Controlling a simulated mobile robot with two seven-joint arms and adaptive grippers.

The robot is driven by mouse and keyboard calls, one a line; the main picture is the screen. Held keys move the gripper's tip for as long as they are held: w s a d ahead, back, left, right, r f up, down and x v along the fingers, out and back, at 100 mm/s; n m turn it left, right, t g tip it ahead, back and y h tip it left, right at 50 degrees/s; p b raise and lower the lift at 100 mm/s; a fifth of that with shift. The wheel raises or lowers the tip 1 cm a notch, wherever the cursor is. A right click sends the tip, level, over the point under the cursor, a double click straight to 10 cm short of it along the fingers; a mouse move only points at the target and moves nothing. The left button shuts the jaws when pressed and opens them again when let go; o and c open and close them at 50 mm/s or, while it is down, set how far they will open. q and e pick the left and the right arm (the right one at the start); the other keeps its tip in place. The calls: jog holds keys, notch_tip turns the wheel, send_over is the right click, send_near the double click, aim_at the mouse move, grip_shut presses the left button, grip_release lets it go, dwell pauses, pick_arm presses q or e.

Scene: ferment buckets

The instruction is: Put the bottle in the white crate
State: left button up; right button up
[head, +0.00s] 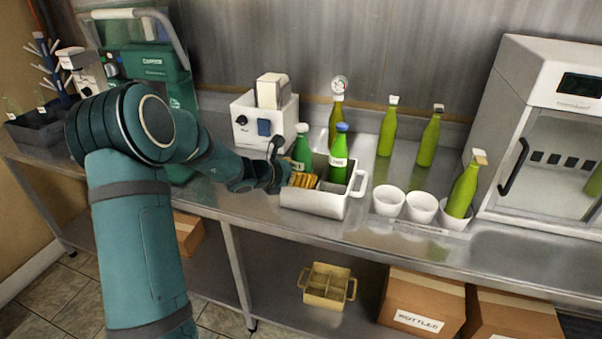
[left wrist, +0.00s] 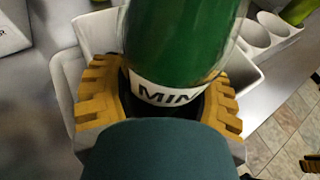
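The white crate (head: 312,201) stands on the steel counter, with a side handle on its right. A green bottle with a blue cap (head: 339,153) stands in its right part. A green bottle with a grey cap (head: 301,153) is upright at the crate's left part. My left gripper (head: 303,180) has its yellow fingers around this bottle, low down near its label. In the left wrist view the fingers are closed against both sides of the green bottle (left wrist: 178,40), whose label reads "MIN". The bottle's base is hidden, so I cannot tell whether it touches the crate floor.
White cups (head: 421,207) stand right of the crate, one holding a tilted olive bottle (head: 464,188). More olive bottles (head: 388,131) stand behind. A white box (head: 246,125) is behind the crate, a glass-door cabinet (head: 549,160) at right. Cardboard boxes (head: 424,300) sit below.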

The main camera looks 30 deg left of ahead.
pick_arm(q)
jog(key=o, duration=0.4)
jog(key=shift+s+f, duration=0.2)
jog(key=shift+f, duration=0.35)
jog(key=shift+c, duration=0.2)
jog(key=shift+a, duration=0.1)
jog(key=shift+r, duration=0.2)
jog(key=shift+s+a+r+p, duration=0.4)
jog(key=shift+r+p, duration=0.25)
jog(key=shift+p, duration=0.2)
jog(key=p+v, duration=0.1)
jog(key=v, duration=0.9)
jog(key=shift+s+r, duration=0.3)
jog(key=shift+r, duration=0.1)
